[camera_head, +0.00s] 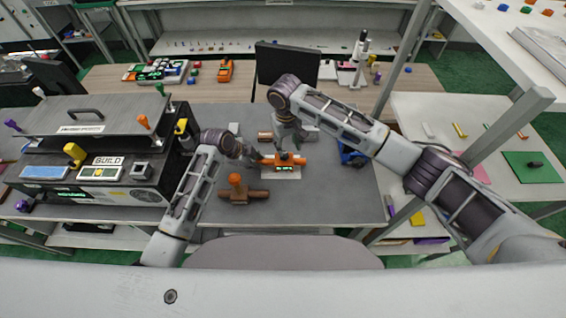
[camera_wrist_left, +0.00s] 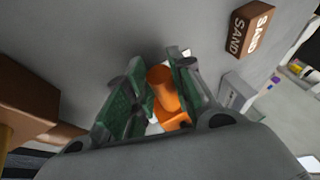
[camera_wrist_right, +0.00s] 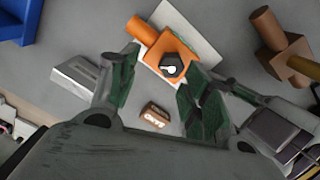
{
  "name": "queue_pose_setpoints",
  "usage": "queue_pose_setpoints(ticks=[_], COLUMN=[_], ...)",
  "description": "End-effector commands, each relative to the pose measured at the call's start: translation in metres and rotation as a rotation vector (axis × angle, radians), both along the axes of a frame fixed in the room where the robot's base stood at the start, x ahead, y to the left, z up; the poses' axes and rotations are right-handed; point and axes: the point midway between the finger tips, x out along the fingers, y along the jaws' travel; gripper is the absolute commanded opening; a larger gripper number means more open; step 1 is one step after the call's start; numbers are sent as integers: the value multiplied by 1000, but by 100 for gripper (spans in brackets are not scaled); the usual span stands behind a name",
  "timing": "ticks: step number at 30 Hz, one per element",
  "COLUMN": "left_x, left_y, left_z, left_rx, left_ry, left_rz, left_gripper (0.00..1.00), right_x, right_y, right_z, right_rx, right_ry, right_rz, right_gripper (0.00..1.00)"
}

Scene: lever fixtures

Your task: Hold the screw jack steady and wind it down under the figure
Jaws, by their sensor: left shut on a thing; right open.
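The orange screw jack (camera_head: 291,161) sits on a white plate (camera_head: 290,176) with a small green-lit display (camera_head: 284,168), its digits too small to read. In the right wrist view the jack (camera_wrist_right: 166,50) has a side cylinder and a dark knob (camera_wrist_right: 173,66) with a white mark on top. My left gripper (camera_head: 262,159) is shut on the jack's orange cylinder, which shows between its fingers in the left wrist view (camera_wrist_left: 162,88).
A blue object (camera_head: 352,157) is at right, and a large black machine (camera_head: 95,150) at left.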

Motion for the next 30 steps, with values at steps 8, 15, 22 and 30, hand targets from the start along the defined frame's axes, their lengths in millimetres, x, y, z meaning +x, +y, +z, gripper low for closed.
queue_pose_setpoints(ticks=[8,15,22,30], left_x=[-3,-3,-3,-3], left_y=[0,0,0,0], left_z=[-4,-4,-4,-4], left_rx=[4,4,4,3], left_ry=[8,8,8,8], left_rz=[-3,-3,-3,-4], left_gripper=[0,0,0,0], right_x=[-5,-6,-6,-6], right_y=[5,9,11,12], right_z=[-4,-4,-4,-4], right_rx=[20,36,48,52], right_ry=[5,7,6,1], right_rz=[-215,-405,-586,-731], right_gripper=[48,48,48,48])
